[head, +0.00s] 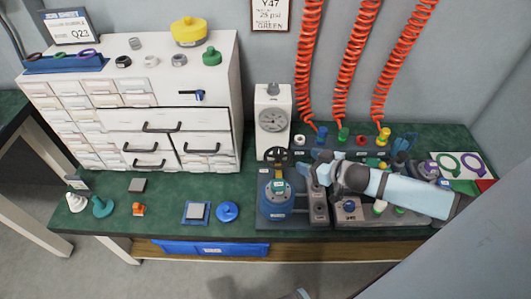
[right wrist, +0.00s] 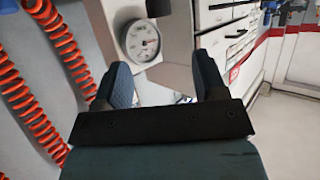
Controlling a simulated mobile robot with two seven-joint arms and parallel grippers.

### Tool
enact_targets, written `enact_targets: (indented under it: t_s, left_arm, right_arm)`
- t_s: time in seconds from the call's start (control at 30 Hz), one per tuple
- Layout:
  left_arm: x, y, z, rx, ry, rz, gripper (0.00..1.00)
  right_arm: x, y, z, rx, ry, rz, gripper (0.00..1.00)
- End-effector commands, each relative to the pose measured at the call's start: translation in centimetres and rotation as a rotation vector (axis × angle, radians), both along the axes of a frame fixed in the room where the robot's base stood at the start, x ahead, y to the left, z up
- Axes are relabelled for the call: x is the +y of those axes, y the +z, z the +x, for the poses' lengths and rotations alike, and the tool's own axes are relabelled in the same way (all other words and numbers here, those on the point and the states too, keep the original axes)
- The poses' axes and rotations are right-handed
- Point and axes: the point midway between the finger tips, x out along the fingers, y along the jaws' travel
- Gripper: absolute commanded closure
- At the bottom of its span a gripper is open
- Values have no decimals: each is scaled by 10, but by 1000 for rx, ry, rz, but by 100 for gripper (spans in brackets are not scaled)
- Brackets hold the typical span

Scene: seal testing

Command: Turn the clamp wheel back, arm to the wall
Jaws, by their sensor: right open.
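The dark clamp wheel (head: 277,157) stands above the blue round pot (head: 276,200) on the test rig, in front of the white gauge box. My right gripper (head: 317,172) is just right of the wheel, apart from it as far as I can tell. Its arm reaches in from the right over the rig. In the right wrist view its two blue-grey fingers (right wrist: 163,78) are spread with nothing held between them. The wheel is not clearly visible in that view. The clamp's arm cannot be told apart from the dark parts around the wheel. My left gripper does not show.
The white gauge box (head: 273,105) stands behind the wheel; its dial also shows in the right wrist view (right wrist: 142,41). Red coiled hoses (head: 345,70) hang behind the rig. A white drawer cabinet (head: 215,100) stands left. Colored fittings sit on the green bench (head: 175,222).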

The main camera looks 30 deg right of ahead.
Motion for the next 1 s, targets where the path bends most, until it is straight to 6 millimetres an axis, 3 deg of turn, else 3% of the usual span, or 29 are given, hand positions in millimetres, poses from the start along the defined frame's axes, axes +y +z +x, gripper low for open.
enact_targets:
  t_s: [0.17, 0.7, 1.0]
  left_arm:
    - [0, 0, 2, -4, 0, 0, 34]
    - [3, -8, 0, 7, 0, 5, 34]
    - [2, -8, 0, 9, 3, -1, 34]
  right_arm:
    - [4, -6, 16, -2, -1, 0, 35]
    - [28, -41, 99, -2, 0, -2, 35]
    - [33, -52, 120, 2, -1, -1, 35]
